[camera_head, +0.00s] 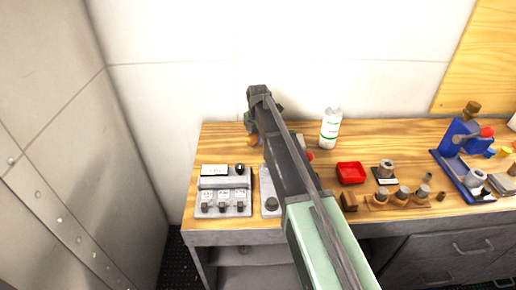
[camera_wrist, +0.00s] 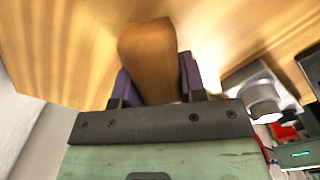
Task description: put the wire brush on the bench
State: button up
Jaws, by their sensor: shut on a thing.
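The wire brush (camera_wrist: 148,58) shows in the wrist view as a rounded brown wooden piece between the two dark purple fingers of my gripper (camera_wrist: 157,80). My gripper is shut on it. Its bristles cannot be made out. The wood-topped bench (camera_head: 225,137) stands against the wall, and its wood grain also fills much of the wrist view (camera_wrist: 65,55). In the head view my gripper (camera_head: 250,130) is mostly hidden behind my arm, over the bench's left part. Whether the brush touches the bench top cannot be told.
A grey switch box (camera_head: 224,195) stands front left on the bench. A white bottle (camera_head: 330,129), red tray (camera_head: 351,173), several small metal-and-wood pieces (camera_head: 404,193) and a blue vise-like device (camera_head: 458,150) stand to the right. Bare wood shows at the back left.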

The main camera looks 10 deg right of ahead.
notch_tip(320, 180, down, 3)
jog(key=shift+b, duration=0.65)
jog(key=shift+r+p, duration=0.3)
jog(key=shift+f, duration=0.2)
jog(key=o, duration=1)
jog(key=shift+r, duration=0.1)
